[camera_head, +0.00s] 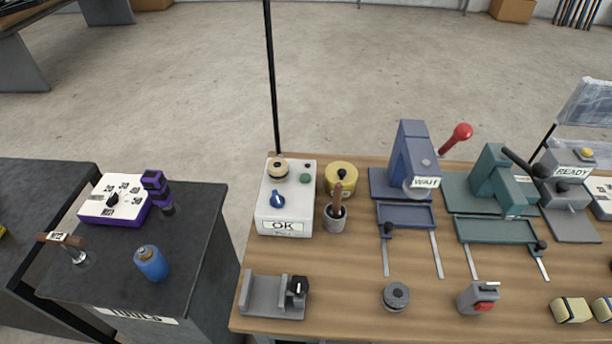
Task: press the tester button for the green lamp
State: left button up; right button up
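A white box (266,205) that looks like the tester stands at the left end of the wooden bench. Its front label reads "OK". On its top are a blue knob (278,199), a small round green piece (305,178), a small dark dot (307,166) and a tan disc-shaped part (278,169). I cannot tell whether the green piece is a button or a lamp, or whether anything is lit. Neither of my grippers shows in the head view.
A yellow round tin (342,178) and a grey cup (335,217) with a wooden-handled tool stand right of the box. A grey fixture (273,296) sits at the front left. A blue press (411,160) reads "WAIT". A dark side table (185,270) stands left.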

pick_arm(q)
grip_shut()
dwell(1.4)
